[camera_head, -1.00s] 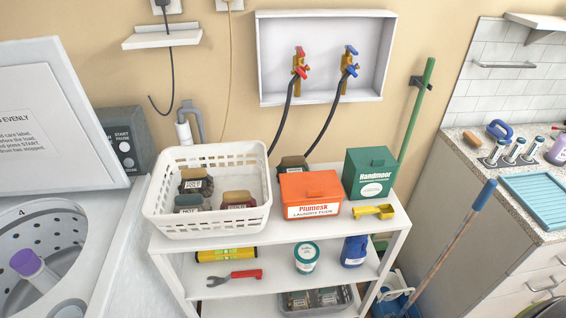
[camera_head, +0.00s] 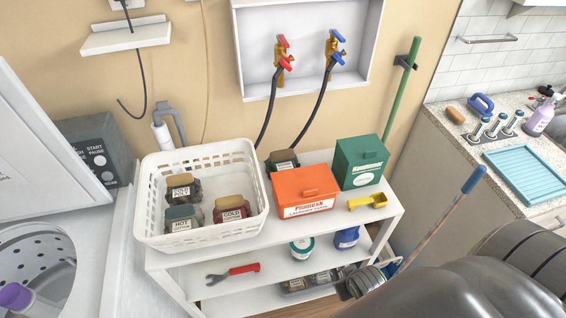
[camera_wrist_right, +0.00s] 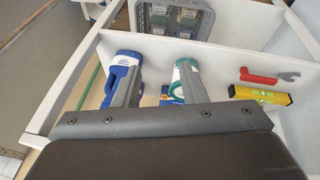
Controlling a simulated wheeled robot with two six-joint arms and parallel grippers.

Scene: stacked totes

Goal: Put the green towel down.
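No green towel shows in either view. My right gripper (camera_wrist_right: 160,72) shows in the right wrist view as two grey fingers set apart, with nothing visible held between them. Its fingers overlap the view of a blue jug (camera_wrist_right: 115,73) and a white-and-teal tub (camera_wrist_right: 181,67) on a shelf. My left gripper is not in view.
A white shelf unit (camera_head: 384,222) bears a white basket (camera_head: 205,232) with several jars, an orange box (camera_head: 306,188), a green box (camera_head: 360,160) and a yellow scoop (camera_head: 367,201). An open washer (camera_head: 35,262) stands left. A counter with a blue tray (camera_head: 525,172) stands right.

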